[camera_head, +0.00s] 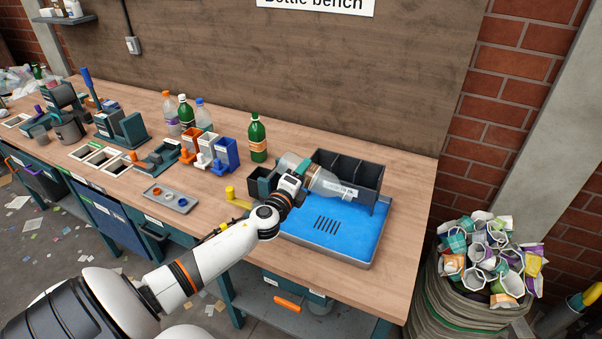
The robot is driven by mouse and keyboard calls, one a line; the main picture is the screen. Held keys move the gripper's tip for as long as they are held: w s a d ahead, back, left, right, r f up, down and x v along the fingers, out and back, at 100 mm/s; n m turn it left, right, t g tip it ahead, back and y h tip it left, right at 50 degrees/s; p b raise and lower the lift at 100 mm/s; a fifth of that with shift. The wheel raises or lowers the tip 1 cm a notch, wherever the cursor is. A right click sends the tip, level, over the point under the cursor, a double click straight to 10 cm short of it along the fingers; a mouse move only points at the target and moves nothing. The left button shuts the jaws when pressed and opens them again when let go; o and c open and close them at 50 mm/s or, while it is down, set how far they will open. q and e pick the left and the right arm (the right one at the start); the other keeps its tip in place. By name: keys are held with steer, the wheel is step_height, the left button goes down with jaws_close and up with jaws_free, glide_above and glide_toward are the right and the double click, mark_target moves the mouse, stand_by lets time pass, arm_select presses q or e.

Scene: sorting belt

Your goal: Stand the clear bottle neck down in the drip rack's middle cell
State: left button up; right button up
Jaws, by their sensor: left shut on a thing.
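My left gripper (297,181) is shut on the clear bottle (327,184), just in front of the drip rack. The bottle is tilted, close to lying on its side, with a pale label toward its right end. The drip rack (367,197) is a dark grey box with several cells, at the back of the blue tray. The bottle overlaps the rack's front in this view, and I cannot tell whether they touch. My gripper's fingers are partly hidden by its own body. My right gripper is not in view.
The blue tray (345,236) with a slotted drain lies on the wooden bench (225,212). A green bottle (258,140) stands behind my left gripper, with several bottles and small coloured bins (227,154) to the left. A full sack of cartons (470,290) stands right of the bench.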

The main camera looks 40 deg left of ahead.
mark_target(321, 175)
arm_select(q)
steer(key=r+m+p, duration=0.2)
steer(key=m, duration=0.1)
steer(key=d+r+m+p, duration=0.1)
steer(key=r+m+p, duration=0.1)
steer(key=p, duration=0.1)
steer(key=shift+w+d+m, duration=0.15)
steer(key=shift+d+m, duration=0.05)
steer(key=shift+m, duration=0.2)
steer(key=d+m+p, duration=0.1)
steer(key=d+r+m+p, duration=0.1)
steer(key=m, duration=0.1)
steer(key=m+p, duration=0.2)
steer(key=shift+w+d+r, duration=0.15)
steer(key=shift+w+d, duration=0.2)
steer(key=shift+d, duration=0.05)
steer(key=shift+w+d+m, duration=0.15)
steer(key=shift+d+m, duration=0.5)
steer(key=shift+m, duration=0.45)
steer(key=shift+w+d+r+m, duration=0.1)
steer(key=shift+d+m, duration=0.2)
steer(key=shift+m, duration=0.25)
steer(key=shift+w+d+r+m, duration=0.1)
steer(key=shift+d+m, duration=0.2)
steer(key=shift+m, duration=0.25)
